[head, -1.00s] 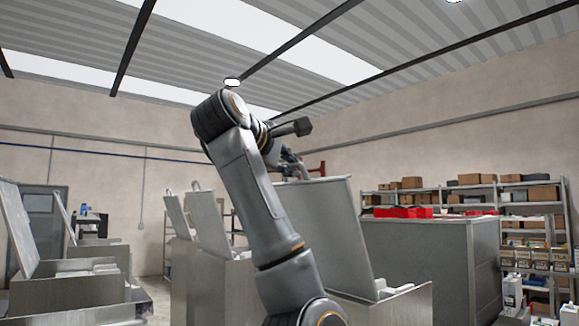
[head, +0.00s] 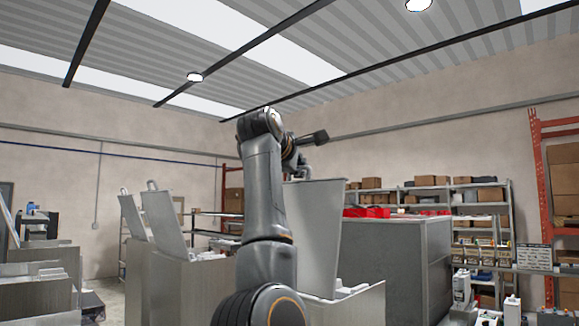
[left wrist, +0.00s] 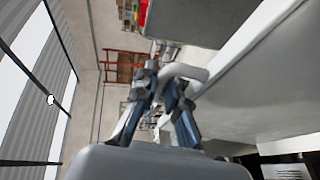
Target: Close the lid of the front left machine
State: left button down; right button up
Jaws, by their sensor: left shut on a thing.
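The nearest machine (head: 362,305) has a grey lid (head: 318,232) standing open and steeply tilted. My left arm passes in front of it and hides part of the lid and machine. My left gripper (head: 300,165) is at the lid's top edge, partly hidden behind my arm. In the left wrist view, my left gripper (left wrist: 163,85) is shut on the pale curved handle (left wrist: 188,72) at the lid's edge, and the lid's broad face (left wrist: 265,85) fills the right side. My right gripper is not in view.
Other machines with open lids (head: 165,222) stand at the left. A large grey cabinet (head: 395,265) with red items on top stands behind the lid at the right. Shelves with boxes (head: 480,215) line the back wall.

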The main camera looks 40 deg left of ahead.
pick_arm(q)
jog(key=shift+w, duration=0.35)
jog(key=c, duration=1.7)
grip_release()
jog(key=v, duration=1.2)
jog(key=shift+f, duration=0.1)
